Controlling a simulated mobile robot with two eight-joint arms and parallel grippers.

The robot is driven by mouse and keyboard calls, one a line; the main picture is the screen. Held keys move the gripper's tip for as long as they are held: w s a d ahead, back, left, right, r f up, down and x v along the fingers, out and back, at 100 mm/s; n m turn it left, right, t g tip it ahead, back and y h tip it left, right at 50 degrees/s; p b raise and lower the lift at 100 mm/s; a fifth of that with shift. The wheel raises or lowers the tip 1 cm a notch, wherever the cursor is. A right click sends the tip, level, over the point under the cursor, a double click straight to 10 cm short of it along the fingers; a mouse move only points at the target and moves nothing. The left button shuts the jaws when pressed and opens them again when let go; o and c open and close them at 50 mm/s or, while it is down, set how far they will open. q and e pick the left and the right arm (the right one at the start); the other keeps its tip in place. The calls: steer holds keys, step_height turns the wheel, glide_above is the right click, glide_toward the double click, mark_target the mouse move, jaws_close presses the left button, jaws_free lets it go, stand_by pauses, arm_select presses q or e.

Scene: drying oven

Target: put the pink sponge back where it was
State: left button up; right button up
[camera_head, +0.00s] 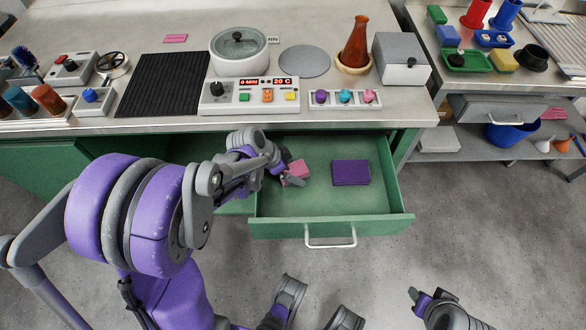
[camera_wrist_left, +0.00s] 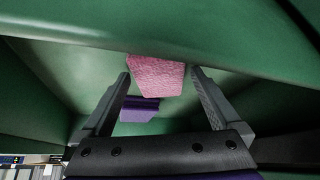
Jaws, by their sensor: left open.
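The pink sponge (camera_head: 296,171) is in the open green drawer (camera_head: 330,205), toward its left side, partly hidden by my left gripper (camera_head: 290,168). In the left wrist view the pink sponge (camera_wrist_left: 156,75) shows between and beyond the two fingers of my left gripper (camera_wrist_left: 160,80), which is open. I cannot tell whether a finger touches the sponge. A purple block (camera_head: 351,172) lies flat in the drawer to the right of the pink sponge; it also shows in the left wrist view (camera_wrist_left: 139,110). My right gripper (camera_head: 421,300) is low at the bottom right, away from the drawer.
The counter above holds a control panel (camera_head: 250,97), a lidded round pot (camera_head: 238,46), an orange flask (camera_head: 355,42) and a black ribbed mat (camera_head: 163,84). The drawer's front wall and white handle (camera_head: 330,242) stand out over the floor. The drawer's right part has free room.

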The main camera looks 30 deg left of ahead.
arm_select(q)
steer(key=p+v, duration=0.3)
steer(key=v, duration=0.9)
steer(key=s+d+n+y, duration=0.1)
steer(key=s+d+n, duration=0.1)
steer(key=s+d, duration=0.1)
steer(key=s+d+n+y, duration=0.1)
steer(key=s+d+n, duration=0.1)
steer(key=s+d, duration=0.1)
steer(key=s+d+r+n+y, duration=0.1)
steer(key=s+d+n, duration=0.1)
steer(key=s+d, duration=0.2)
steer(key=shift+s+g, duration=0.3)
steer(key=shift+s, duration=0.25)
steer(key=shift+s+d+n+y, duration=0.25)
steer(key=shift+s+n+y, duration=0.05)
steer(key=shift+s+n, duration=0.35)
arm_select(e)
steer(key=shift+r, duration=2.05)
arm_select(q)
steer(key=shift+s+a, duration=0.1)
arm_select(e)
steer(key=shift+s+a, duration=0.1)
